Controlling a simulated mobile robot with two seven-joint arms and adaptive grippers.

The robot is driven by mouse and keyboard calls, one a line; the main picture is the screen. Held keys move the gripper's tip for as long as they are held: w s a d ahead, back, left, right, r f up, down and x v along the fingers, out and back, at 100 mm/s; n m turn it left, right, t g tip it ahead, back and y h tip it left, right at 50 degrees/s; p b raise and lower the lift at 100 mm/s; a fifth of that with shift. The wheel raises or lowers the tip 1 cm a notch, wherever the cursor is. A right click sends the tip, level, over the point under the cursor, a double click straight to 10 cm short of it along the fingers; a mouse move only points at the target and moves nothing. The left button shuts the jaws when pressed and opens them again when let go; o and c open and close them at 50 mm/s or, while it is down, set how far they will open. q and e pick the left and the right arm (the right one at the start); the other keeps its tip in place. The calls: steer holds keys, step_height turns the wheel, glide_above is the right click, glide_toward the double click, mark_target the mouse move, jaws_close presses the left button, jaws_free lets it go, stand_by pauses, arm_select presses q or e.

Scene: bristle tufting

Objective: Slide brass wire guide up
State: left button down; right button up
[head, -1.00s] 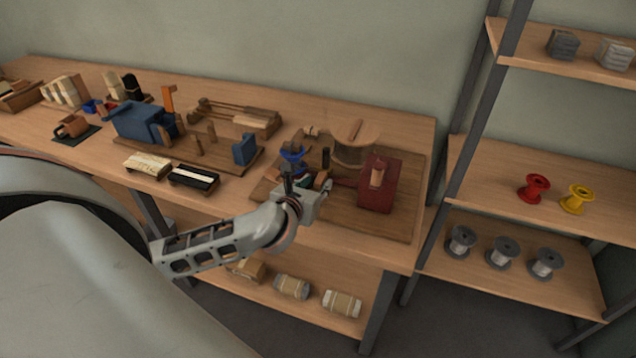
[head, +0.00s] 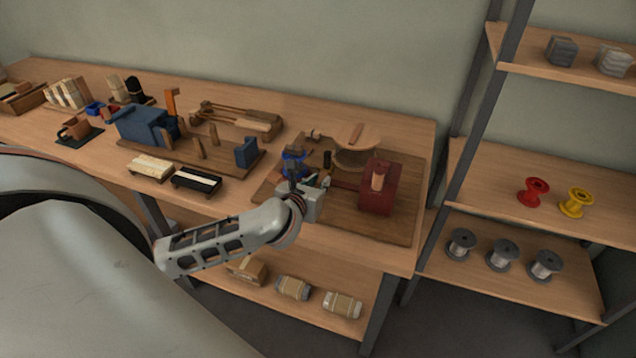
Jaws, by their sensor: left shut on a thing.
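My left gripper (head: 318,185) is over the front left of the wooden base board (head: 365,218), just left of the dark red block (head: 378,190). It is shut on a small part at the fixture, which I take to be the brass wire guide; the jaws and wrist hide its shape. A blue part (head: 294,162) stands close behind the gripper. A short dark post (head: 327,160) stands behind and right of it. My right gripper is not in view.
A blue machine (head: 143,124) and two brush trays are on the bench to the left. A shelf rack with red (head: 535,191) and yellow (head: 576,202) spools stands at the right.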

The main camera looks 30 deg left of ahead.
arm_select(q)
step_height(320, 180, up, 2)
steer(key=shift+r+p, duration=0.1)
steer(key=shift+p, duration=0.55)
steer(key=shift+w, duration=0.1)
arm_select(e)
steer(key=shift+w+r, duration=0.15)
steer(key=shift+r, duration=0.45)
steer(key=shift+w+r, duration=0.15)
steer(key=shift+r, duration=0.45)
arm_select(q)
steer(key=c, duration=1.9)
jaws_free()
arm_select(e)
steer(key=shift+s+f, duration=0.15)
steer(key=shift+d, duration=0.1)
